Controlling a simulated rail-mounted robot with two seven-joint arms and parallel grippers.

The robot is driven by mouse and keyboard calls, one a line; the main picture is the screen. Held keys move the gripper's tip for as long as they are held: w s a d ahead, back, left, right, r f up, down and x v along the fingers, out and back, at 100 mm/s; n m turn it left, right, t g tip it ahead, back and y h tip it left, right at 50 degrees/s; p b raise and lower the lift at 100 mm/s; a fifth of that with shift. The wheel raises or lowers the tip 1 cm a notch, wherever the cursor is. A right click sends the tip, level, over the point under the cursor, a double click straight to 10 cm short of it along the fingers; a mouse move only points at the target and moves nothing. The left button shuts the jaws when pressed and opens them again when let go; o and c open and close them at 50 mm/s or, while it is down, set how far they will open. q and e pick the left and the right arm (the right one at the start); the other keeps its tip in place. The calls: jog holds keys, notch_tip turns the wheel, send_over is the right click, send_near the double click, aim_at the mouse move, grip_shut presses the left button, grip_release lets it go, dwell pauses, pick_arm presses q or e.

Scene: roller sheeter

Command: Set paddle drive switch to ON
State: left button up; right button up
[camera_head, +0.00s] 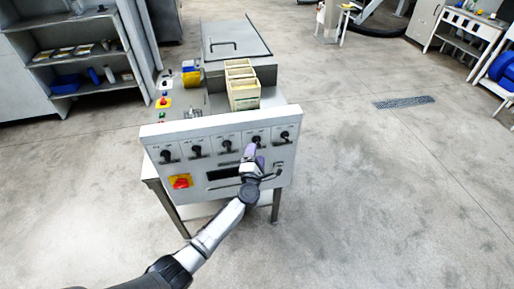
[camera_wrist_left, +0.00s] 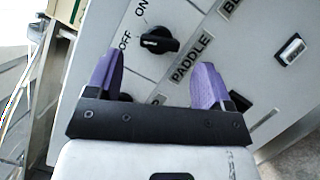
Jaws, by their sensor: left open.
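The paddle switch (camera_wrist_left: 160,41) is a black rotary knob on the pale panel, above the PADDLE label (camera_wrist_left: 192,60) in the left wrist view. ON and OFF are printed at its left. Its bar lies roughly in line with the word OFF. My left gripper (camera_wrist_left: 156,76) is open, with its purple fingers apart and nothing between them. The knob shows beyond the fingertips, between them in the picture; I see no contact. In the head view the left gripper (camera_head: 255,153) is at the panel front, just below the fourth knob (camera_head: 257,141). My right gripper is out of view.
Other black knobs (camera_head: 196,150) line the panel, with a red and yellow switch (camera_head: 180,181) at lower left. Wooden boxes (camera_head: 243,94) stand on the machine behind the panel. Shelves (camera_head: 75,60) stand at the left. The floor (camera_head: 390,190) to the right is clear.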

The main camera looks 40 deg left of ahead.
aim_at(257, 142)
pick_arm(q)
jog(key=x, duration=0.4)
jog(key=shift+w+a+b, duration=0.1)
jog(key=shift+b, duration=0.25)
